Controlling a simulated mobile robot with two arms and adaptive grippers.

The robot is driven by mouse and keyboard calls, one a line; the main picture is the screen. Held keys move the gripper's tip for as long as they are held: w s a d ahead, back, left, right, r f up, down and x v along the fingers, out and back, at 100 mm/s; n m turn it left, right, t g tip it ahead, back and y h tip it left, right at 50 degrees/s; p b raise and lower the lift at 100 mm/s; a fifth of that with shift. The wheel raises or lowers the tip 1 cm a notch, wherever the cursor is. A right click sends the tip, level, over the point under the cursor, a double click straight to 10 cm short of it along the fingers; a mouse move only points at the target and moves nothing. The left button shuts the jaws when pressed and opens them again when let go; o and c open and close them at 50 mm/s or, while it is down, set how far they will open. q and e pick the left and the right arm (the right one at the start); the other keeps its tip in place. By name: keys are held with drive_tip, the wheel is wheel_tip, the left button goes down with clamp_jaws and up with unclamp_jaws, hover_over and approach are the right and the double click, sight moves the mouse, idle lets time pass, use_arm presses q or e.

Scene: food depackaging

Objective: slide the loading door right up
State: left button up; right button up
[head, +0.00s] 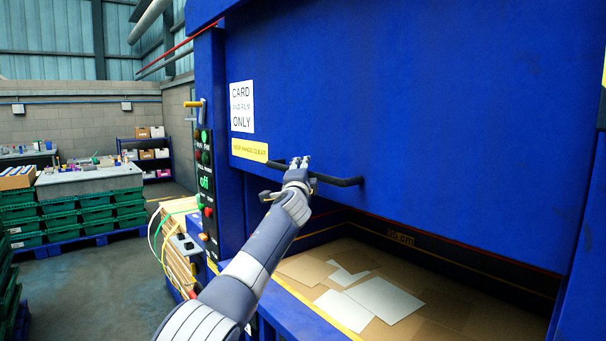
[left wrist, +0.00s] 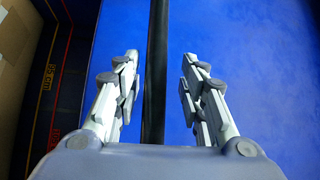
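The loading door (head: 430,110) is a large blue panel on the blue machine, with a dark horizontal bar handle (head: 343,181) near its lower edge. The door is partly raised, and the chamber shows below it. My left gripper (head: 297,165) is at the left part of the handle. In the left wrist view, the bar (left wrist: 158,50) runs between the two spread fingers of the left gripper (left wrist: 159,65), with a gap on each side. The fingers do not appear to touch it. My right gripper is not in view.
Flat cardboard and white sheets (head: 383,299) lie in the chamber. A control panel (head: 206,190) with buttons stands left of the door. Green crates (head: 90,209) are stacked farther left. Floor (head: 105,270) is clear between them.

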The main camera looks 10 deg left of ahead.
use_arm(q)
drive_tip(key=shift+f, duration=0.1)
drive_tip(key=shift+f, duration=0.15)
drive_tip(key=s+d+f, duration=0.1)
drive_tip(key=s, duration=1)
drive_tip(key=shift+s+d+f, duration=0.15)
drive_tip(key=shift+s+d, duration=0.15)
drive_tip(key=shift+s, duration=0.1)
drive_tip(key=shift+f, duration=0.1)
